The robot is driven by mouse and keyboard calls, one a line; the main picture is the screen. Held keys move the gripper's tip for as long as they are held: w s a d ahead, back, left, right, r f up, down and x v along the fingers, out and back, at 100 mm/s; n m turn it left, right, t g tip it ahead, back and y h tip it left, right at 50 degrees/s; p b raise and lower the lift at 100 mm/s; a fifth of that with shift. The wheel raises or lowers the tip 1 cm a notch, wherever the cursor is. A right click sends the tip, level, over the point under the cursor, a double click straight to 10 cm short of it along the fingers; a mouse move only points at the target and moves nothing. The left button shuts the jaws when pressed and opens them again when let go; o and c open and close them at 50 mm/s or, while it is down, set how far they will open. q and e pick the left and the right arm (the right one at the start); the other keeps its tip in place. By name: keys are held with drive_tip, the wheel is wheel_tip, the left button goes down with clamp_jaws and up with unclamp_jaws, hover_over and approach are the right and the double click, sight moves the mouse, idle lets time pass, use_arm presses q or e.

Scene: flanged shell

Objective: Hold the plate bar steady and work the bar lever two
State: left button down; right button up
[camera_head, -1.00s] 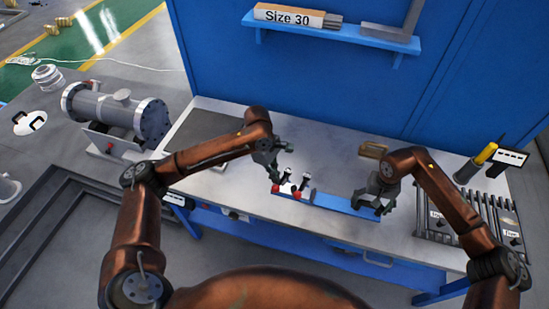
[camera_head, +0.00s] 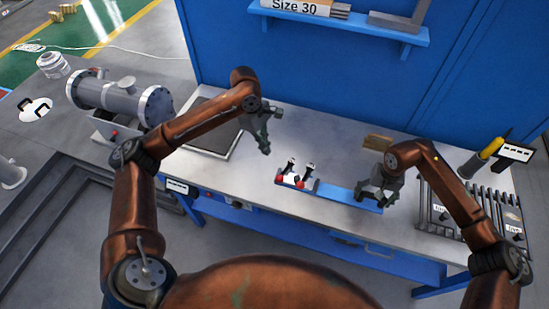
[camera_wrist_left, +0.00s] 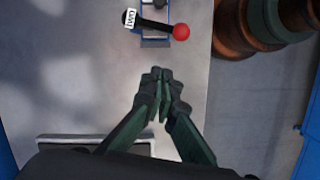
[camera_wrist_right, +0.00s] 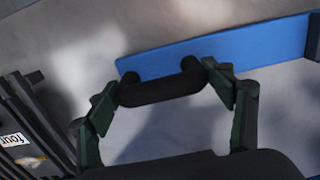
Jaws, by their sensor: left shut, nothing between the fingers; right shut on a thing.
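The blue plate bar (camera_head: 340,194) lies on the grey bench and also shows in the right wrist view (camera_wrist_right: 240,45). My right gripper (camera_head: 371,196) is shut on the black handle (camera_wrist_right: 162,88) at the bar's right end. Two black-tipped levers with red balls, one left (camera_head: 288,169) and one right (camera_head: 306,174), stand at the bar's left end. The left wrist view shows a lever with a red ball and an upside-down tag that seems to read "two" (camera_wrist_left: 152,22). My left gripper (camera_head: 265,150) is shut and empty, apart from the levers, up and left of them.
A dark square plate (camera_head: 208,130) lies on the bench left of my left gripper. A small tan block (camera_head: 378,142) lies behind my right gripper. A slotted rack (camera_head: 480,212) with labels stands at the right. A blue wall panel rises behind the bench.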

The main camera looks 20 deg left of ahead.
use_arm(q)
drive_tip(key=shift+v, duration=1.55)
use_arm(e)
drive_tip(key=o, duration=2.2)
drive_tip(key=shift+c, duration=0.2)
